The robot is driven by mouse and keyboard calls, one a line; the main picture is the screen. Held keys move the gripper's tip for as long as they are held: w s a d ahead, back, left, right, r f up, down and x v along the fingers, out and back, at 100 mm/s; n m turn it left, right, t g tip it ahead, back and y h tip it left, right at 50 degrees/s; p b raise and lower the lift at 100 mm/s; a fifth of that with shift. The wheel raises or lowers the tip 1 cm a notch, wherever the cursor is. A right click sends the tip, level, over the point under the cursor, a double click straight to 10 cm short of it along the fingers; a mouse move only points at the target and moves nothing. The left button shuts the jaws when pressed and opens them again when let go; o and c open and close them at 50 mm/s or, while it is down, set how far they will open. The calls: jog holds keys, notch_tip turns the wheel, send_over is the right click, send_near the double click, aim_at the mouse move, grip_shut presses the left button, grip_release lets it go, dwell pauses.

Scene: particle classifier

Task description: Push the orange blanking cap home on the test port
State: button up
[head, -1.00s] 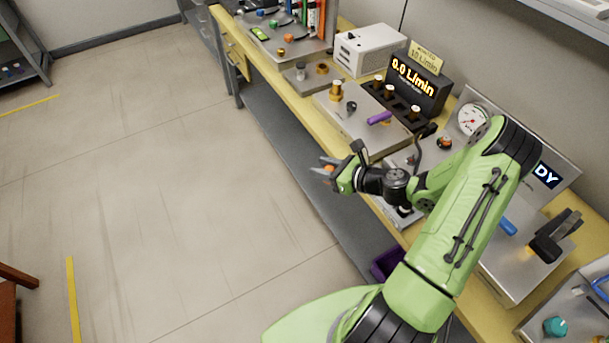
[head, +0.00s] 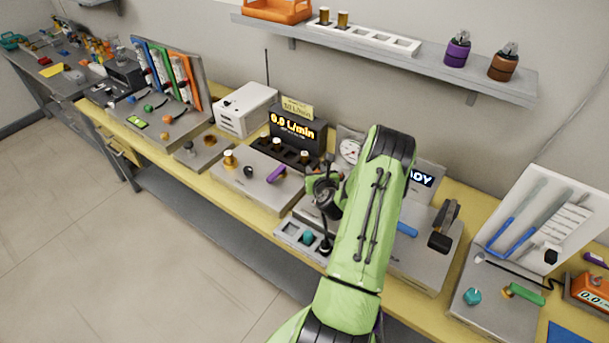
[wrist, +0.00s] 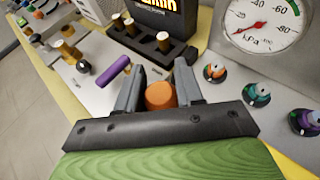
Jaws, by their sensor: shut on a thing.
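My gripper (wrist: 160,92) has its two grey fingers closed on the orange blanking cap (wrist: 161,96) in the wrist view. The cap sits between the fingertips, above the bench. In the head view my gripper (head: 322,184) is over the bench in front of the dial gauge, and the cap is hidden there. Three ports with orange (wrist: 214,72), teal (wrist: 257,94) and purple (wrist: 304,122) parts stand right of the fingers, below the gauge. I cannot tell which fitting is the test port.
A dial gauge (wrist: 262,28) stands behind on the right. A black holder (wrist: 150,44) with brass-coloured fittings lies ahead. A steel plate (head: 248,188) with a purple lever (head: 276,174) is on the left. A tray (head: 290,230) with a teal cap is at the bench's front edge.

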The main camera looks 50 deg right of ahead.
notch_tip(320, 180, down, 6)
jog(key=b, duration=0.5)
jog(key=shift+a, duration=0.1)
jog(key=shift+r+p, duration=0.1)
jog(key=shift+p, duration=0.45)
dwell(1.1)
jog(key=shift+f+b, duration=1)
jog(key=shift+f, duration=0.35)
jog(key=shift+f, duration=0.35)
jog(key=shift+f+b, duration=0.1)
jog(key=shift+b, duration=0.25)
jog(key=o, duration=1.1)
